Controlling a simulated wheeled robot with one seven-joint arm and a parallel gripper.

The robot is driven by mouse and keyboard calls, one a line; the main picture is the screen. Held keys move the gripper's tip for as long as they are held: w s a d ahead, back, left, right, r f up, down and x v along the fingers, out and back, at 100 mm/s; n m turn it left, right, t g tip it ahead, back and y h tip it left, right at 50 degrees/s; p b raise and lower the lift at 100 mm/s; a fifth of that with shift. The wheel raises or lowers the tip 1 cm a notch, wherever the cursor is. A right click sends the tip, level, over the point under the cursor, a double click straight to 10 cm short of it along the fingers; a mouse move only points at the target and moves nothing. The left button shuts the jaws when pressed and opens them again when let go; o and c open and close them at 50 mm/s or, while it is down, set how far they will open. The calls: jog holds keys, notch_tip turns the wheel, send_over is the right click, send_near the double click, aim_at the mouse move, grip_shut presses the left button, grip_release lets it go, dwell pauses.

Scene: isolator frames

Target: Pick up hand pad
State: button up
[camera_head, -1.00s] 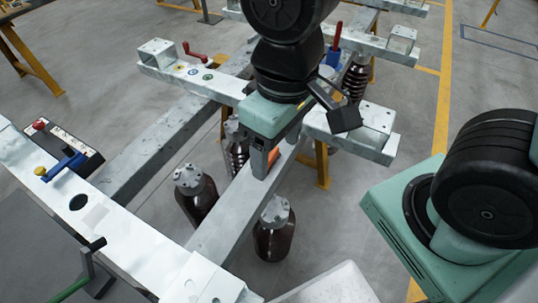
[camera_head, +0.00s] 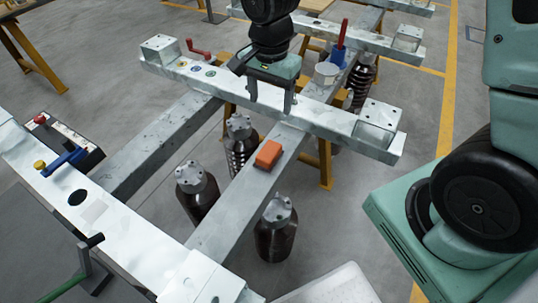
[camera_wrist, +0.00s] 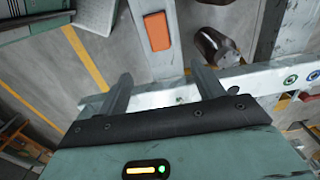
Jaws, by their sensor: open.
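The hand pad looks to be the small orange block (camera_head: 268,154) lying on a grey metal beam (camera_head: 228,208) of the frame. It also shows in the wrist view (camera_wrist: 156,31), flat on the beam beyond my fingertips. My gripper (camera_head: 270,98) is in front of the white crossbeam in the head view, higher in the picture than the pad and apart from it. In the wrist view its two fingers (camera_wrist: 161,80) are spread wide with nothing between them. The pad is fully visible in the head view.
Brown ribbed insulators with grey caps (camera_head: 192,180) stand beside and below the beam. The white crossbeam (camera_head: 325,118) carries a red crank (camera_head: 198,49) and end blocks. A blue tool with a red handle (camera_head: 340,45) stands behind. A control box (camera_head: 60,140) is at left.

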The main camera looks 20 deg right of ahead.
send_over(269, 150)
jog(key=f, duration=1.1)
jog(key=shift+w+d+f, duration=0.2)
jog(key=shift+w+d, duration=0.05)
jog(key=shift+s+a+f, duration=0.15)
jog(key=shift+f, duration=1.2)
jog(key=shift+s+a+f, duration=0.1)
jog(key=shift+s+f, duration=0.05)
jog(key=shift+f, duration=1.2)
jog(key=c, duration=1.2)
notch_tip(269, 150, up, 10)
jog(key=shift+r, duration=0.1)
